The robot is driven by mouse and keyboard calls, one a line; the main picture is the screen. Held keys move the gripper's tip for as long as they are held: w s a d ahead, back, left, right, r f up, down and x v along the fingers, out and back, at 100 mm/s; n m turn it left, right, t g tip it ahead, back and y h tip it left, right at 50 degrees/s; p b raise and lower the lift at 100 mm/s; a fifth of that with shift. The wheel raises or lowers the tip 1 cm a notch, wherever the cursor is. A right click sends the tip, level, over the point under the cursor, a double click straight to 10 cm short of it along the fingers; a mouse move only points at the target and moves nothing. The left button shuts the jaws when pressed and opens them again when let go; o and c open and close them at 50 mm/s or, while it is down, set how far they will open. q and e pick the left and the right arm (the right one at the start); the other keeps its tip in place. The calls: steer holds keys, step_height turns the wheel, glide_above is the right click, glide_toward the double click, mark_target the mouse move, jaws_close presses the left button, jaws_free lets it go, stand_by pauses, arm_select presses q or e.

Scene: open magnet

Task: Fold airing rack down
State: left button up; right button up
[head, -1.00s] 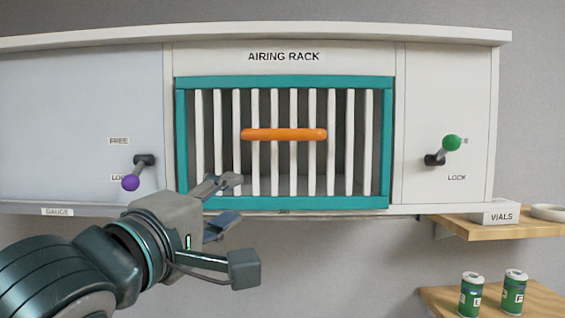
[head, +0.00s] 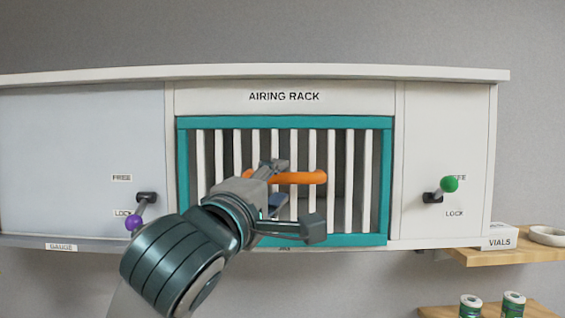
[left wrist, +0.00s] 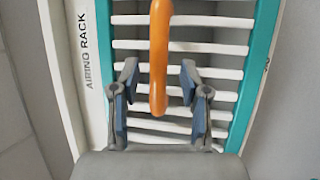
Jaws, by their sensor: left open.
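The airing rack is an upright panel of white slats in a teal frame (head: 384,190), set in the white cabinet. An orange bar handle (head: 312,177) crosses its middle. My left gripper (head: 280,186) is open at the handle's left part and hides some of it. In the left wrist view the orange handle (left wrist: 159,60) reaches between the two open fingers (left wrist: 160,95), with gaps on both sides. The purple-knobbed lever (head: 134,222) on the left points down by LOCK. The green-knobbed lever (head: 449,184) on the right points up, partly covering its upper label. My right gripper is not in view.
The white cabinet (head: 285,73) spans the wall. Wooden shelves at the lower right hold a VIALS box (head: 499,237), a white dish (head: 548,235) and green cans (head: 513,305). The space before the cabinet's right part looks clear.

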mark_target(281, 182)
arm_select(q)
steer(key=shift+p+x, duration=0.45)
steer(key=shift+x, duration=1.05)
steer(key=shift+a, duration=0.1)
jaws_close()
steer(key=shift+s, duration=0.1)
steer(key=shift+f, duration=0.1)
